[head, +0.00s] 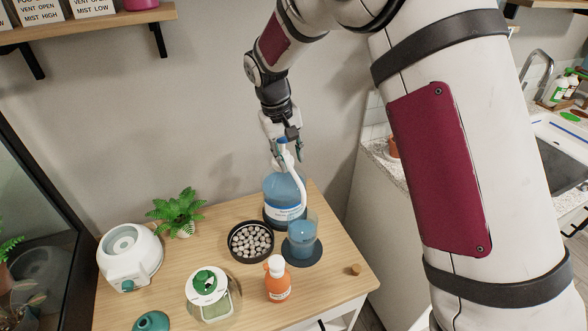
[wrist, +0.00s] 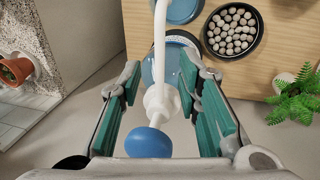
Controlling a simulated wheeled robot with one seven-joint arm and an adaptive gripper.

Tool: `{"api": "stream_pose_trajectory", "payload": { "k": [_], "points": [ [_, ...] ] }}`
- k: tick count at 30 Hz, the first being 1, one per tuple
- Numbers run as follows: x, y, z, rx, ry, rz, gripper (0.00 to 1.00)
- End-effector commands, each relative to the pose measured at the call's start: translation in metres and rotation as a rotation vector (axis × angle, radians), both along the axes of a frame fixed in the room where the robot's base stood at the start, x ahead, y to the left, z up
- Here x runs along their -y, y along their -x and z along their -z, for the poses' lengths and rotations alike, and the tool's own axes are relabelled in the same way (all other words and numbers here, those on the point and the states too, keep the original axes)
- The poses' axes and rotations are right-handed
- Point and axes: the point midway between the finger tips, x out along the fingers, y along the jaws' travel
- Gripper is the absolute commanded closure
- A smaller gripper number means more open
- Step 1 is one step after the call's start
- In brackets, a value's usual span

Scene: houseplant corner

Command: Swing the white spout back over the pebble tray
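The white spout (head: 297,180) rises from the translucent blue bottle (head: 272,205) and curves down over the blue cup (head: 301,240). It also shows in the wrist view (wrist: 159,40), running up from a white collar and blue knob (wrist: 148,142). The black round pebble tray (head: 233,252) lies left of the cup, with no spout over it. My gripper (head: 286,152) is at the spout's top. In the wrist view its teal-padded fingers (wrist: 160,75) stand apart on either side of the collar, with visible gaps. Contact is hard to judge in the head view.
The cup stands on a dark round mat (head: 317,259). An orange bottle (head: 277,283), a glass jar with a green-and-white lid (head: 208,285), a fern (head: 177,212) and a white appliance (head: 130,256) share the table. A cork (head: 356,269) lies near the right edge.

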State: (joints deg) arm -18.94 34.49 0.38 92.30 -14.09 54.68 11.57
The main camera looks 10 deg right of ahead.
Motion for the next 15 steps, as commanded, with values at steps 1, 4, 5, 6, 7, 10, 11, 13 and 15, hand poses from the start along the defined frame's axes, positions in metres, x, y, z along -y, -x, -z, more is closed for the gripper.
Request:
{"api": "stream_pose_trajectory", "payload": {
  "k": [1, 4, 5, 6, 7, 10, 11, 13, 15],
  "points": [
    [0.002, 0.001, 0.009, -0.003, 0.002, 0.001, 0.69],
    [0.005, 0.001, 0.025, -0.003, 0.001, 0.001, 0.69],
    [0.006, 0.0, 0.029, -0.004, 0.001, 0.001, 0.69],
    [0.007, 0.0, 0.034, -0.003, 0.001, 0.001, 0.69],
    [0.007, -0.001, 0.037, -0.002, 0.001, 0.0, 0.69],
    [0.009, -0.002, 0.045, -0.002, 0.0, 0.001, 0.69],
    [0.009, -0.002, 0.046, -0.002, 0.0, 0.001, 0.69],
    [0.01, -0.003, 0.049, 0.0, -0.001, 0.001, 0.69],
    [0.01, -0.003, 0.05, 0.001, -0.001, 0.001, 0.69]
  ]
}}
